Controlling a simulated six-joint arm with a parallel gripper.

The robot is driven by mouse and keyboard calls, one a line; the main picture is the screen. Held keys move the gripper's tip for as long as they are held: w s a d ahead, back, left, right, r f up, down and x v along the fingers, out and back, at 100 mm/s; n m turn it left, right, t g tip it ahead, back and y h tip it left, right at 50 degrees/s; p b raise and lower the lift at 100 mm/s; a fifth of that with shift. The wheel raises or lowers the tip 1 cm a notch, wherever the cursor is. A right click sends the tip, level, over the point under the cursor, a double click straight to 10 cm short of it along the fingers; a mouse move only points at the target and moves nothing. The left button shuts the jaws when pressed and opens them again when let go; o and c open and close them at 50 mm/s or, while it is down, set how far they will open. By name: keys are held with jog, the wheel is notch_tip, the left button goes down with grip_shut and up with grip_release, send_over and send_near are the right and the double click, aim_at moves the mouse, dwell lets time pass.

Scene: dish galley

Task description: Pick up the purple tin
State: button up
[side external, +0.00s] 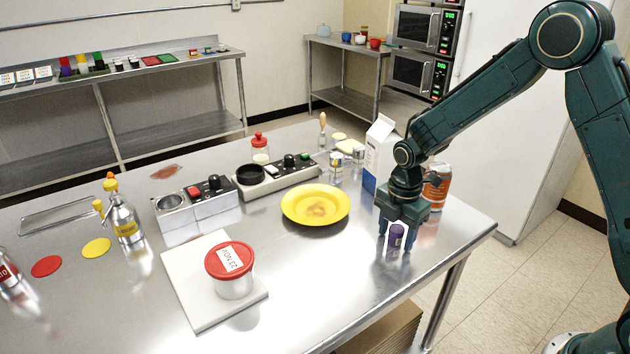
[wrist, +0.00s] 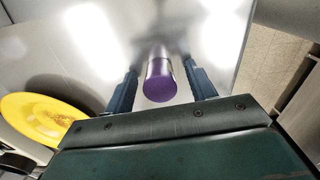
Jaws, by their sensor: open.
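The purple tin (side external: 396,237) is a small cylinder standing on the steel table near its right front edge. In the wrist view the purple tin (wrist: 160,80) lies between the two fingers, with a gap showing on each side. My gripper (side external: 396,246) points down over the tin, its fingers on either side of it. In the wrist view my gripper (wrist: 162,82) is open, and neither finger appears to touch the tin.
A yellow plate (side external: 316,204) lies left of my gripper. A milk carton (side external: 379,152) and an orange-brown can (side external: 437,186) stand close behind it. A red-lidded tub (side external: 231,270) sits on a white board (side external: 187,283). The table's right edge is near.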

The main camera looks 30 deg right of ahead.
aim_at(397, 229)
jog(key=c, duration=1.1)
notch_tip(397, 229, up, 20)
jog(key=shift+r, duration=0.1)
dwell(0.6)
